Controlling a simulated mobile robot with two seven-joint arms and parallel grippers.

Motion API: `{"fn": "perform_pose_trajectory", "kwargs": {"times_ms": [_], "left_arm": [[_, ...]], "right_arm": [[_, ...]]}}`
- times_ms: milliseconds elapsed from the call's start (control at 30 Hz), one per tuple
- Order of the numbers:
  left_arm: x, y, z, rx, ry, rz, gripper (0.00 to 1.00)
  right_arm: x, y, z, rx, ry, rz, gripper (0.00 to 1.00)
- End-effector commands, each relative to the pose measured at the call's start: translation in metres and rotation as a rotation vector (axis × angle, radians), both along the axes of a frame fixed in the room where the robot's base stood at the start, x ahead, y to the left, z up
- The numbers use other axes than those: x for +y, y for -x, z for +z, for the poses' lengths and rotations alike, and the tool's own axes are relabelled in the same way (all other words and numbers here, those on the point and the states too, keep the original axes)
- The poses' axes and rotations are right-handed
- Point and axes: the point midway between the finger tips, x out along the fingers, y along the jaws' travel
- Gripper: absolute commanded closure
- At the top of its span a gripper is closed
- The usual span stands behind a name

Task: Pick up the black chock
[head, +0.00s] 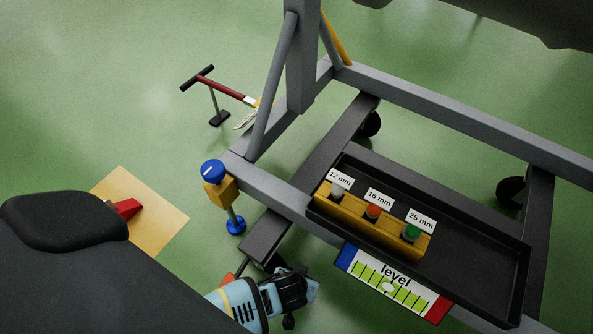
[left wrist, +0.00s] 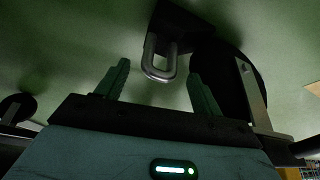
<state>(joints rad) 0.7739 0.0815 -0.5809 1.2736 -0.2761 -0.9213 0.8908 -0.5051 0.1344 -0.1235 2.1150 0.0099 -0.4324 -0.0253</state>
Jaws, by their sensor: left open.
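The black chock (left wrist: 188,24) is a dark block at the top of the left wrist view, with a bright metal U-shaped handle (left wrist: 158,68) pointing towards me. My left gripper (left wrist: 159,76) is open. Its two fingers stand either side of the handle in the picture, and I cannot tell whether the handle is between them in depth. In the head view the left gripper (head: 290,292) is low by the cart's front corner. The chock cannot be made out there. My right gripper is not in view.
A dark caster wheel (left wrist: 228,88) with a metal fork is close right of the chock. The grey stand frame (head: 270,192) and black tray (head: 470,265) are above and right. A red block (head: 125,208) rests on a yellow mat (head: 165,222).

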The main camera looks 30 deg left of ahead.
Motion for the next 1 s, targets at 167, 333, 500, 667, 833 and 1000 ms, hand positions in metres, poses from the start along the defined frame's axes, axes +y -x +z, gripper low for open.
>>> {"fn": "perform_pose_trajectory", "kwargs": {"times_ms": [167,333,500,667,833,1000], "left_arm": [[0.002,-0.009,-0.024,0.003,-0.002,0.0,0.33],[0.002,-0.012,-0.026,0.0,0.0,0.0,0.33],[0.002,-0.011,-0.025,0.0,0.0,0.0,0.38],[0.002,-0.011,-0.025,0.001,0.0,0.0,0.59],[0.002,-0.011,-0.026,0.001,-0.001,0.0,0.81],[0.002,-0.011,-0.026,0.001,-0.002,0.0,1.0]], "right_arm": [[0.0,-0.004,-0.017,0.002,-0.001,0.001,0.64],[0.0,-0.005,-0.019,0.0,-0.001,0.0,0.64],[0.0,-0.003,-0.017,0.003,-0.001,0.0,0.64],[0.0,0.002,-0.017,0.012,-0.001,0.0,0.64],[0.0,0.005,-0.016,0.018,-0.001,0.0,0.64],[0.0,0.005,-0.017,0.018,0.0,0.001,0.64]]}}
